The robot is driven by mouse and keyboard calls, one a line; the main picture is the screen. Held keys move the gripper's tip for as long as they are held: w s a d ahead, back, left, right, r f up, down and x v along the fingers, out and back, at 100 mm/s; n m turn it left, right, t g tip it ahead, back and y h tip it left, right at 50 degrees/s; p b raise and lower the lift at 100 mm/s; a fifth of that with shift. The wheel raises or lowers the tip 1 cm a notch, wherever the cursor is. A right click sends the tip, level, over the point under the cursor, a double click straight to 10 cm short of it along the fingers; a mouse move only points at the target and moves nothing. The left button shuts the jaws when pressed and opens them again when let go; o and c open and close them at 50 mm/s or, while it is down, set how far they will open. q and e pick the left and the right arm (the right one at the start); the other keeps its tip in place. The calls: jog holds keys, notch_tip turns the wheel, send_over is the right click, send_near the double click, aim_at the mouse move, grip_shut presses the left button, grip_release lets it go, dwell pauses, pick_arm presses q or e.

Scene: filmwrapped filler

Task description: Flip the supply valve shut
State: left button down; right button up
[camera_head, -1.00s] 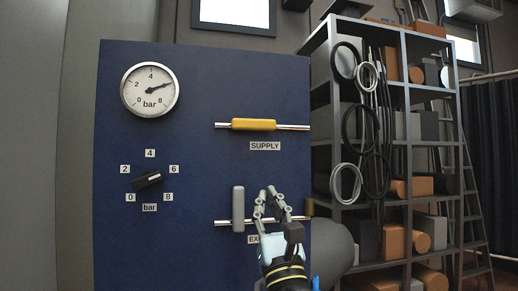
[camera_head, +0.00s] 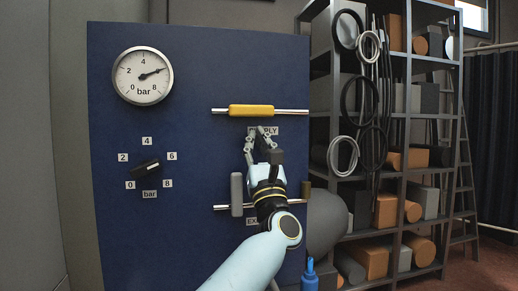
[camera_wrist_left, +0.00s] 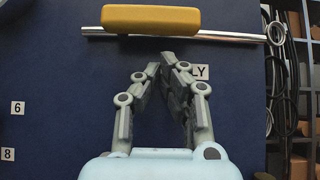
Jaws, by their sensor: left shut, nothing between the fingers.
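The supply valve's yellow handle (camera_head: 251,111) lies horizontal, in line with its silver pipe, on the blue panel (camera_head: 200,75). The SUPPLY label below it is partly hidden by my left gripper (camera_head: 257,130). That gripper is shut and empty, just below the handle and apart from it. In the left wrist view the yellow handle (camera_wrist_left: 151,19) spans the top, and the gripper's fingertips (camera_wrist_left: 166,60) meet a little below the pipe (camera_wrist_left: 225,36). My right gripper is not in view.
A grey handle (camera_head: 237,194) stands upright across the lower pipe (camera_head: 222,207), close to my left arm. A round gauge (camera_head: 142,76) reads between 4 and 8. A black knob (camera_head: 145,168) sits at left. A loaded shelf rack (camera_head: 404,130) stands right of the panel.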

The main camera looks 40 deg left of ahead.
pick_arm(q)
jog(key=shift+r, duration=0.8)
jog(key=shift+s+d, duration=0.1)
